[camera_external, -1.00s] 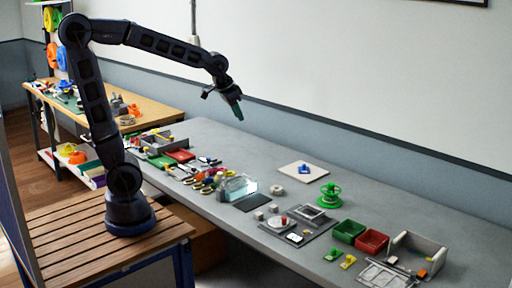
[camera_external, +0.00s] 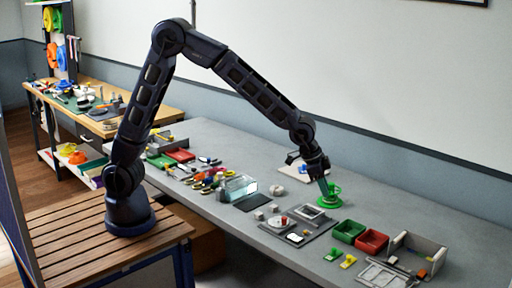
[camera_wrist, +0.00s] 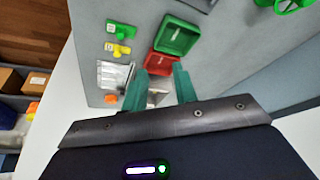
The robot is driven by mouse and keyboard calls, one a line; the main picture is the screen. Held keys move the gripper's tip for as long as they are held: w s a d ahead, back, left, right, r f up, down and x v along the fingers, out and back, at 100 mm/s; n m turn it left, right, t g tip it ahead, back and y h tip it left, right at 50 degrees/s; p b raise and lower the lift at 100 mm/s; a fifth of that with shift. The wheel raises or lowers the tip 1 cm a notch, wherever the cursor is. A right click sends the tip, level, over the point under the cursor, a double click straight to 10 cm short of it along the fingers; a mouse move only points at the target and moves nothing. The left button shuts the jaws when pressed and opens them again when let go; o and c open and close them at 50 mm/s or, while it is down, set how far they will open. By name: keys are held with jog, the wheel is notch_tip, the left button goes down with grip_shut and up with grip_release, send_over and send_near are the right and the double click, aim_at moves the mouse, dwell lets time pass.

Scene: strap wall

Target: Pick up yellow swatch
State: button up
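The yellow swatch (camera_external: 348,262) lies on the grey table near its front edge, right of a small green swatch (camera_external: 333,254). In the wrist view the yellow swatch (camera_wrist: 117,49) is at the upper left, beside the green swatch (camera_wrist: 120,29). My gripper (camera_external: 323,189) is above the table, behind and left of the yellow swatch, in front of a green spool. In the wrist view my gripper (camera_wrist: 160,84) has its two green fingers spread, with nothing held between them.
A green bin (camera_external: 348,227) and a red bin (camera_external: 371,237) stand just behind the swatches. A silvery tray (camera_external: 388,275) is to their right, with a grey open box (camera_external: 425,244) behind it. The green spool (camera_external: 330,203) stands near my gripper. The wall borders the table's back.

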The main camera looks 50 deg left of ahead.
jog(key=m, duration=0.2)
send_near(348, 256)
jog(key=shift+g, duration=0.3)
jog(key=shift+w+x, duration=0.15)
jog(key=shift+x, duration=2.15)
jog(key=shift+w+x, duration=0.1)
jog(key=shift+x, duration=2.2)
jog(key=shift+r, duration=0.1)
grip_shut()
